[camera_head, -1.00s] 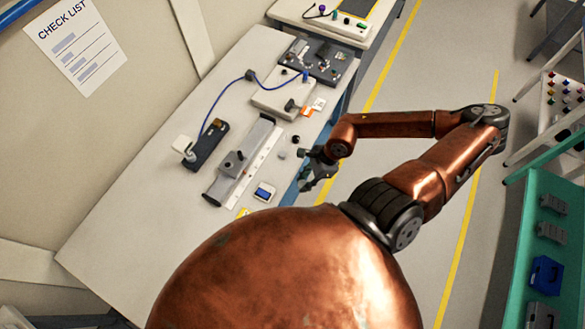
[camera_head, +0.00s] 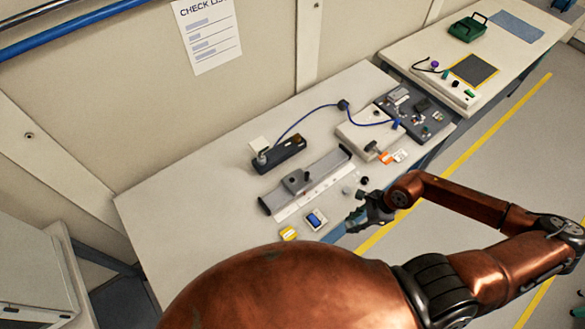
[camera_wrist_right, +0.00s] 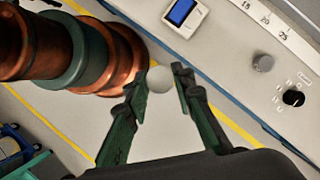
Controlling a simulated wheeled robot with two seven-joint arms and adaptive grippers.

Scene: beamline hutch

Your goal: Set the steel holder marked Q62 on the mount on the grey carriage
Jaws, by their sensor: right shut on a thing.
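My right gripper (camera_head: 366,210) is at the front edge of the pale workbench, beside a small display device. In the right wrist view its green fingers (camera_wrist_right: 161,88) are shut on a small round pale-grey thing (camera_wrist_right: 160,79), seen end-on. No marking can be read on it, so I cannot confirm that it is the Q62 holder. The grey carriage (camera_head: 296,182) sits on a long grey rail (camera_head: 331,162) on the bench, to the left of my gripper. A small raised part shows on the carriage; its details are too small to tell. My left gripper is out of view.
The display device (camera_head: 316,219), a yellow block (camera_head: 288,233), a grey knob (camera_head: 347,190) and a black knob (camera_head: 364,180) are near the rail. A black box (camera_head: 280,154) with a blue cable stands behind it. The bench (camera_head: 180,205) is bare at left.

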